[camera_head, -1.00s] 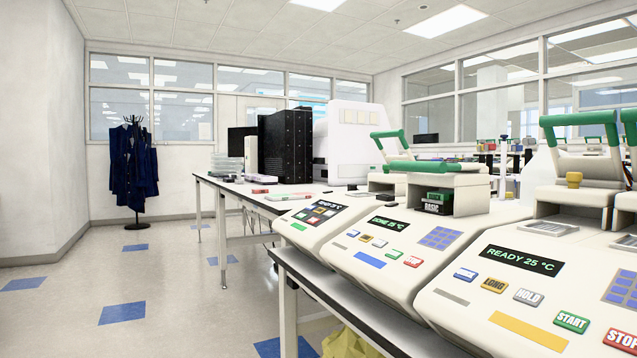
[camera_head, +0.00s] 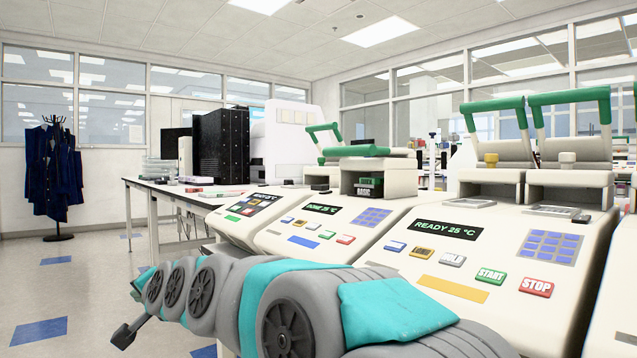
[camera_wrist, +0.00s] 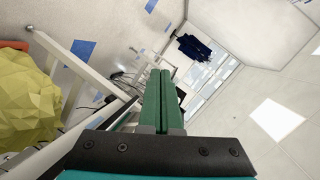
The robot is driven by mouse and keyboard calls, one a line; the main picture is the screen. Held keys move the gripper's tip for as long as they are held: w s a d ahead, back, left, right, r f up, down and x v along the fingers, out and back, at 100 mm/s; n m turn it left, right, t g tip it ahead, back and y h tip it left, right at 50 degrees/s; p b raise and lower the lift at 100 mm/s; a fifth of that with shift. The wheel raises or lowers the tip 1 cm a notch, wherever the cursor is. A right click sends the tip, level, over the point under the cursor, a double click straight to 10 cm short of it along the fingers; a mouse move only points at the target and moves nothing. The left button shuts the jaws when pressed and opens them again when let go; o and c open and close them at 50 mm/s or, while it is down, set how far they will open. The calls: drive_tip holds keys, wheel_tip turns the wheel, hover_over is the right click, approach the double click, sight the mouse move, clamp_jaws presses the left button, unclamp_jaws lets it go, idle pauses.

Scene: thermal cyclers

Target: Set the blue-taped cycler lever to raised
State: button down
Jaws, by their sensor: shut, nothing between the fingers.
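The blue-taped cycler (camera_head: 303,241) is the middle one in the head view, with a blue strip on its sloped panel and a display that appears to read DONE 25 °C. Its green lever bar (camera_head: 356,151) lies low and level across the top of its head. My gripper (camera_wrist: 160,75) shows in the wrist view as two green fingers pressed together, with nothing between them. It points away from the cyclers, toward the floor and far wall. In the head view my arm crosses the foreground, in front of and below the cycler panels.
The yellow-taped cycler (camera_head: 453,289) stands to the right with its green lever (camera_head: 492,104) raised. Another cycler (camera_head: 240,211) stands to the left, with a raised green lever behind it. A yellow bag (camera_wrist: 28,100) shows in the wrist view. Floor is open at left.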

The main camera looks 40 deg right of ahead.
drive_tip(key=w+d+r+m+t+h+b, duration=0.2)
drive_tip(key=w+d+r+m+t+h, duration=0.3)
drive_tip(key=d+r+m, duration=0.35)
drive_tip(key=w+d+r+m+t+h+b, duration=0.25)
drive_tip(key=w+d+r+m+h, duration=0.3)
drive_tip(key=d+r+m, duration=0.3)
drive_tip(key=s+d+m+g+h+b, duration=0.1)
drive_tip(key=s+d+m+g+h, duration=0.3)
drive_tip(key=m, duration=0.4)
drive_tip(key=s+d+m+g+h+b, duration=0.1)
drive_tip(key=s+d+m+g+h, duration=0.3)
drive_tip(key=d+m+g+h, duration=0.3)
drive_tip(key=s+d+m+g+h, duration=0.4)
drive_tip(key=d+m+g+h, duration=0.2)
drive_tip(key=d+m+g, duration=0.2)
drive_tip(key=shift+s+d+r+m+b, duration=0.15)
drive_tip(key=shift+m+b, duration=0.05)
drive_tip(key=shift+m, duration=0.4)
drive_tip(key=shift+s+d+r+m+b, duration=0.1)
drive_tip(key=shift+r+m+b, duration=0.1)
drive_tip(key=shift+m, duration=0.4)
drive_tip(key=shift+s+d+f+m+g+h, duration=0.15)
drive_tip(key=shift+s+d+m+g+h, duration=0.15)
drive_tip(key=shift+m, duration=0.2)
drive_tip(key=p+x, duration=0.2)
drive_tip(key=x, duration=0.7)
drive_tip(key=shift+d+p, duration=0.35)
